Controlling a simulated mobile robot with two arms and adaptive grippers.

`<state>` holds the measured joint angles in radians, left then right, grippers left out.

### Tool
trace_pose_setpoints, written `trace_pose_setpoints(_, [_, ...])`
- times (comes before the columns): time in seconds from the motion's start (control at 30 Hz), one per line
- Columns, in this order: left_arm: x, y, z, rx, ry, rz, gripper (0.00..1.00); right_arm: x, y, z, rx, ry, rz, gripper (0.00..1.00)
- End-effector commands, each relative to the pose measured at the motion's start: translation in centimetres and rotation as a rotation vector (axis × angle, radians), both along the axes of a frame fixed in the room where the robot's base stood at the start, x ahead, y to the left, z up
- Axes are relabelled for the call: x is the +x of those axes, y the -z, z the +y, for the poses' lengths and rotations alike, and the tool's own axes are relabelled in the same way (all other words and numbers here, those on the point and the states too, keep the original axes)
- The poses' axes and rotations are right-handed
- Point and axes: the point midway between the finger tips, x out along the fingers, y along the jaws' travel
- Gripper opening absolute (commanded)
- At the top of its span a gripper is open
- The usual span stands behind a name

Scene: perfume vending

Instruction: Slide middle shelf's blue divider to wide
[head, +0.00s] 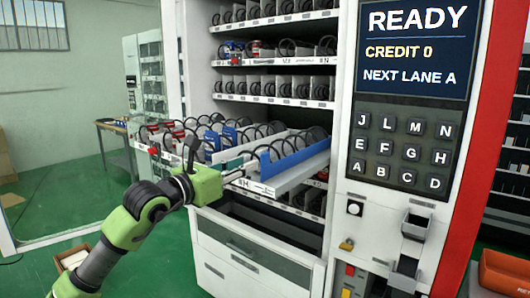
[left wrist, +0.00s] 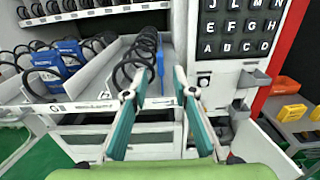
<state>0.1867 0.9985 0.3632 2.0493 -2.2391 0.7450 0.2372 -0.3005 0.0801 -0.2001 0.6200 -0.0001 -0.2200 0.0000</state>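The blue divider (head: 292,161) is a long upright strip near the right end of the pulled-out middle shelf (head: 300,176). In the left wrist view a thin part of the blue divider (left wrist: 161,62) shows beyond my fingers, beside a black coil. My left gripper (head: 240,173) is at the front edge of that shelf, left of the divider's front end in the head view. Whether a finger touches the divider cannot be told. My right gripper is in neither view.
Black coils and blue and red packs (head: 213,140) fill the shelf's left part. Loaded shelves (head: 285,88) are above. The keypad panel (head: 402,150) stands close on the right. A dark slot and drawer (head: 255,250) are below. Green floor is open at left.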

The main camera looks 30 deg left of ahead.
Motion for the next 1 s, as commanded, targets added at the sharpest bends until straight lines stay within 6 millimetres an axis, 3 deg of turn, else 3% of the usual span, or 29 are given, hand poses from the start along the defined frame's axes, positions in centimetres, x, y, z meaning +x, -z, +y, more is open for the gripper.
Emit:
trace_pose_setpoints(0.6, [8.6,-0.2,-0.7,-0.003,0.000,-0.001,0.25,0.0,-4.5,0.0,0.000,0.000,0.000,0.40])
trace_pose_setpoints(1.0, [9.6,0.1,-0.8,0.000,0.001,0.001,0.25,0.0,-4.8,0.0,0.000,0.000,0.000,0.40])
